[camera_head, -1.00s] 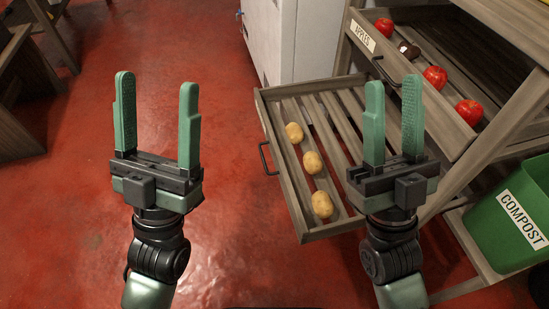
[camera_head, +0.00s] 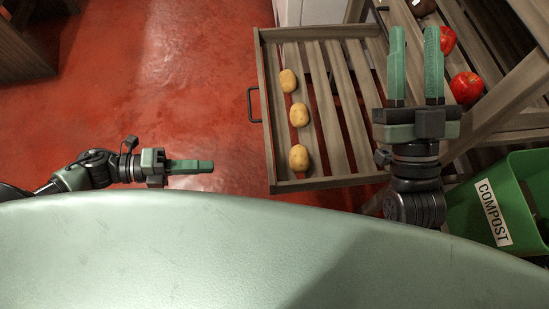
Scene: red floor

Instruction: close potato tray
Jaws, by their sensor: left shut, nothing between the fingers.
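The potato tray (camera_head: 330,181) is a slatted wooden drawer, pulled out from the rack. Three potatoes (camera_head: 299,115) lie in a row on its slats near the front. Its dark handle (camera_head: 252,104) is on the left-facing front. My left gripper (camera_head: 210,166) is shut and empty, pointing right, over the floor to the left of the tray and below its handle in the picture, apart from both. My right gripper (camera_head: 415,32) is open and empty, pointing up the picture over the right part of the tray, hiding some slats.
A green compost bin (camera_head: 515,195) stands at the lower right. Open red floor (camera_head: 170,80) lies to the left of the potato tray.

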